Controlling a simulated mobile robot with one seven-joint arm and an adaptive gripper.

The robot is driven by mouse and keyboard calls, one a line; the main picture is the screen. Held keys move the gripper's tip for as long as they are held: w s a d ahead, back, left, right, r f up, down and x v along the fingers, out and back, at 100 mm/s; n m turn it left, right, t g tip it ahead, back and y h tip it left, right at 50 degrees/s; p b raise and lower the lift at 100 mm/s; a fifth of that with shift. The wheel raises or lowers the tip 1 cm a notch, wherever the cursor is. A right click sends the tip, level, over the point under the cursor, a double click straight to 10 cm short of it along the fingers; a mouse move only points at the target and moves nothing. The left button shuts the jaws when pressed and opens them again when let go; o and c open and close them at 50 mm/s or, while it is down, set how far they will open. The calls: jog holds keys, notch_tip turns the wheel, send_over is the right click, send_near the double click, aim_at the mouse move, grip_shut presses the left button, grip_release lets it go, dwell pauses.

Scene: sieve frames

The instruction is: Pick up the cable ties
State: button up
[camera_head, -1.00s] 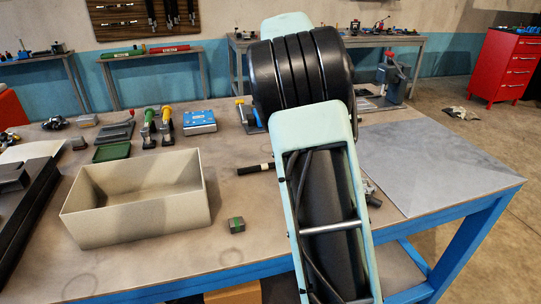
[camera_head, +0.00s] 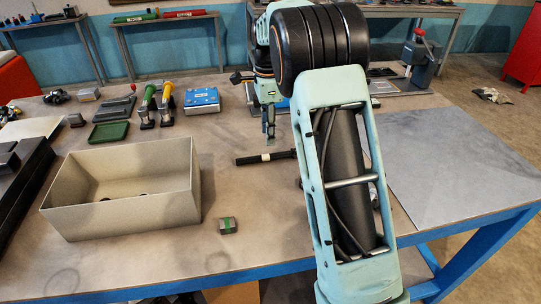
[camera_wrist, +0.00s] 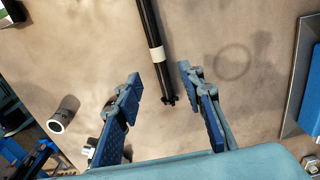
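The cable ties (camera_head: 265,157) are a long black bundle with a white band, lying on the table right of the beige box. In the wrist view the bundle (camera_wrist: 148,28) runs down from the top edge, and its lower end lies between my gripper's fingers in the picture. My gripper (camera_wrist: 160,76) is open and empty, with blue pads on both fingers. In the head view my gripper (camera_head: 269,133) points down over or just behind the bundle. Its exact height above the bundle is hard to tell.
An open beige box (camera_head: 120,216) with small dark items inside stands at the left. A small grey-green block (camera_head: 228,226) lies near the front edge. Clamps with yellow and green handles (camera_head: 157,104) and a blue box (camera_head: 202,100) stand behind. A grey mat (camera_head: 450,165) lies right, clear.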

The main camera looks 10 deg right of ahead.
aim_at(268, 155)
notch_tip(268, 155, down, 8)
jog(key=shift+f, duration=0.15)
grip_shut()
dwell(0.5)
